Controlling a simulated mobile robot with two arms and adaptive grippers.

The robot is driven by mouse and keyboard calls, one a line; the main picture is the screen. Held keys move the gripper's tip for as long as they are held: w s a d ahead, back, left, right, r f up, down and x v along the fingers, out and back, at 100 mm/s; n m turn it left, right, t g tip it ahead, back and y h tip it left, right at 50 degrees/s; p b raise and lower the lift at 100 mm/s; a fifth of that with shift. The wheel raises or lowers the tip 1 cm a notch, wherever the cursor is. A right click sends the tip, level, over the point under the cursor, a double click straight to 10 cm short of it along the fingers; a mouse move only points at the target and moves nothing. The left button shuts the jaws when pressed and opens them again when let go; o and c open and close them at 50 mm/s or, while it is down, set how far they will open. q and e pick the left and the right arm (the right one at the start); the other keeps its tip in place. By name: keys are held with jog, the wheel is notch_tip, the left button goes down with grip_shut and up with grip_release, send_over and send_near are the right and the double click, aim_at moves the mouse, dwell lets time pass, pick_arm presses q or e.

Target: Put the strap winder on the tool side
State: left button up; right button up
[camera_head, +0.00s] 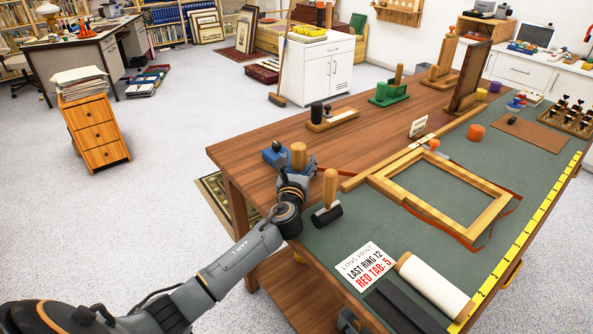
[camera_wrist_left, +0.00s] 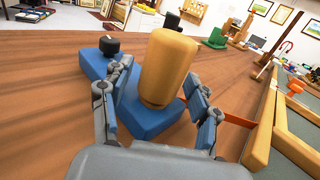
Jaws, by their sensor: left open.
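A tool with a blue base, an upright wooden handle and a black knob, which looks like the strap winder (camera_head: 272,155), stands on the bare wood at the table's left edge. It also shows in the left wrist view (camera_wrist_left: 147,118). My left gripper (camera_head: 307,168) is open, with its fingers on either side of the wooden handle in the left wrist view (camera_wrist_left: 158,78). Gaps show beside the handle. A small white sign (camera_head: 418,126) stands where the bare wood (camera_head: 262,128) meets the green mat (camera_head: 333,235); its text is too small to read.
A mallet (camera_head: 327,212) stands close beside my left gripper. A wooden frame (camera_head: 412,203) with a red-brown strap lies on the mat. A green tool (camera_head: 388,96) and a wooden-based tool (camera_head: 333,118) stand farther back. A printed card (camera_head: 366,266) and white roll (camera_head: 433,285) lie in front.

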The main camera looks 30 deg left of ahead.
pick_arm(q)
jog(key=v, duration=1.1)
jog(key=shift+s+d, duration=0.15)
jog(key=shift+s, duration=0.2)
jog(key=shift+f, duration=0.1)
